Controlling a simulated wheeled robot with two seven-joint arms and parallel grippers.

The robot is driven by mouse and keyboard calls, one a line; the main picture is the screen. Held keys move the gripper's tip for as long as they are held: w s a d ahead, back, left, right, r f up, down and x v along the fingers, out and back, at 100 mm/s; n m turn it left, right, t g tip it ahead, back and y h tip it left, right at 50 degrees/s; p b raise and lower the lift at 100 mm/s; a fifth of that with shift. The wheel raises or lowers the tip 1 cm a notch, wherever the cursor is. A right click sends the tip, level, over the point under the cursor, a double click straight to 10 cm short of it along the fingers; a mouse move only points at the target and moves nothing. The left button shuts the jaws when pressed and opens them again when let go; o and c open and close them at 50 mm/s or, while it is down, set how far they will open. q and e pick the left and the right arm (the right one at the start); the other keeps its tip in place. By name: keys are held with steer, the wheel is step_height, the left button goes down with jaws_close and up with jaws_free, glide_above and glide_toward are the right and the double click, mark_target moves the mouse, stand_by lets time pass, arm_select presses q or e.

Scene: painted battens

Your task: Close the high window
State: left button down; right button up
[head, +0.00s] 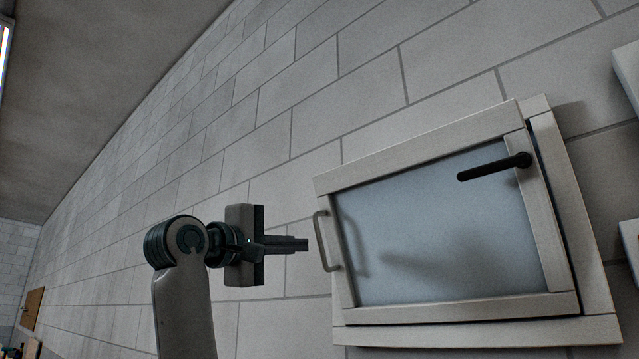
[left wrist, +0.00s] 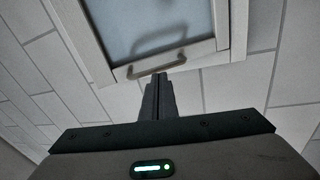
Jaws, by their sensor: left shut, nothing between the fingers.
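The high window (head: 440,225) is a pale framed sash with frosted glass on the block wall, at the right of the head view. Its sash stands out of the outer frame (head: 572,230), with a dark gap along the right side. A black lever handle (head: 494,167) sits at its upper right. A grey bar handle (head: 321,241) is on its left edge and also shows in the left wrist view (left wrist: 156,64). My left gripper (head: 304,244) is shut and empty, its fingertips just left of the bar handle. Whether they touch it I cannot tell. My right gripper is out of view.
The block wall (head: 240,120) is bare left of the window. Pale box-like objects (head: 628,75) cut into the right edge of the head view. A brown panel (head: 33,309) shows far off at lower left.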

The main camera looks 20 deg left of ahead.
arm_select(q)
steer(key=s+r+t+h, duration=0.1)
steer(key=s+r, duration=0.9)
steer(key=shift+a+r+h, duration=0.35)
steer(key=shift+r+h, duration=0.05)
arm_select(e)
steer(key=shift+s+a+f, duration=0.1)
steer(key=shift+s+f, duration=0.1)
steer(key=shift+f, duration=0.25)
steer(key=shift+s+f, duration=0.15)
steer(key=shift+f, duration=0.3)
arm_select(q)
steer(key=shift+w+d+r, duration=0.1)
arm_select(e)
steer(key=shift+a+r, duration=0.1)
arm_select(q)
steer(key=p, duration=0.4)
glide_toward(328, 173)
steer(key=p+x, duration=0.2)
steer(key=x, duration=0.4)
steer(key=shift+p, duration=0.3)
steer(key=shift+w+d, duration=0.15)
steer(key=shift+w, duration=0.1)
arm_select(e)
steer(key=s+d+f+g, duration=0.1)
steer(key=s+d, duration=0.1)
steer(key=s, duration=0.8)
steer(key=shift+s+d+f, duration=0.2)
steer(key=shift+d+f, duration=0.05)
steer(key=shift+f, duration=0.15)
